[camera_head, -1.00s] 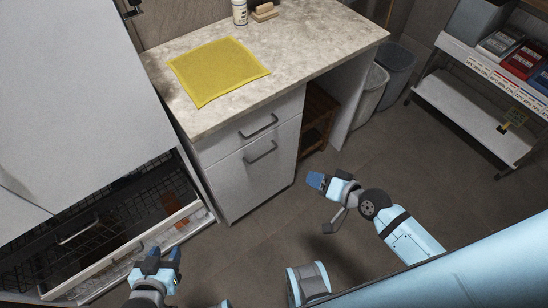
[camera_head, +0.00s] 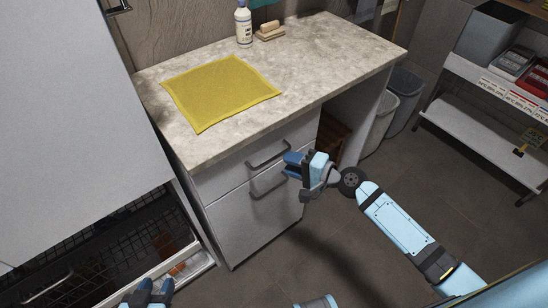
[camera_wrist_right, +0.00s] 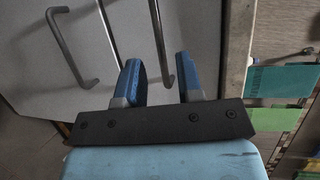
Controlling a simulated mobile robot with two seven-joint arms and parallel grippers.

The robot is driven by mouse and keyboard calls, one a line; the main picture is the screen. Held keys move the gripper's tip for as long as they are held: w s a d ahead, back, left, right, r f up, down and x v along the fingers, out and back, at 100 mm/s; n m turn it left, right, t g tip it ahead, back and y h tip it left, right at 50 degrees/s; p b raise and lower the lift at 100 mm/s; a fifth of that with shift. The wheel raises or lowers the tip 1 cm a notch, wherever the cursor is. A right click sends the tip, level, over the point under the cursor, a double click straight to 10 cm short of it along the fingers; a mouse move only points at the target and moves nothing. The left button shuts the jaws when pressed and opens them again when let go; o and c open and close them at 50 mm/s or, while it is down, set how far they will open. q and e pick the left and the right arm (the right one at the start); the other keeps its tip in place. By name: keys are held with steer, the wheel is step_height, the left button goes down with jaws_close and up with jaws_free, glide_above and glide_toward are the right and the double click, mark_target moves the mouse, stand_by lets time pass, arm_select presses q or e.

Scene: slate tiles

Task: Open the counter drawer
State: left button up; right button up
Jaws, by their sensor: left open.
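The counter drawer (camera_head: 225,178) is the upper front of the white cabinet and looks shut. Its grey bar handle (camera_head: 267,154) also shows in the right wrist view (camera_wrist_right: 158,45). My right gripper (camera_head: 293,164) is at the right end of this handle, fingers pointing toward the drawer front. In the right wrist view my right gripper (camera_wrist_right: 156,72) is open, and the handle shows between its two blue fingers, not gripped; the depth between them is hard to tell. My left gripper (camera_head: 152,287) is open and empty, low at the picture's bottom left.
A lower front with its own handle (camera_head: 268,184) is just below. A yellow cloth (camera_head: 218,92), a bottle (camera_head: 243,26) and wooden blocks (camera_head: 269,31) are on the counter (camera_head: 330,55). An open rack drawer (camera_head: 130,252) juts out at left. Bins (camera_head: 404,92) stand at right.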

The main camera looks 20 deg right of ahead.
mark_target(274, 158)
steer(key=x, duration=0.5)
steer(key=shift+w+a+f, duration=0.15)
steer(key=shift+w+a, duration=0.1)
jaws_close()
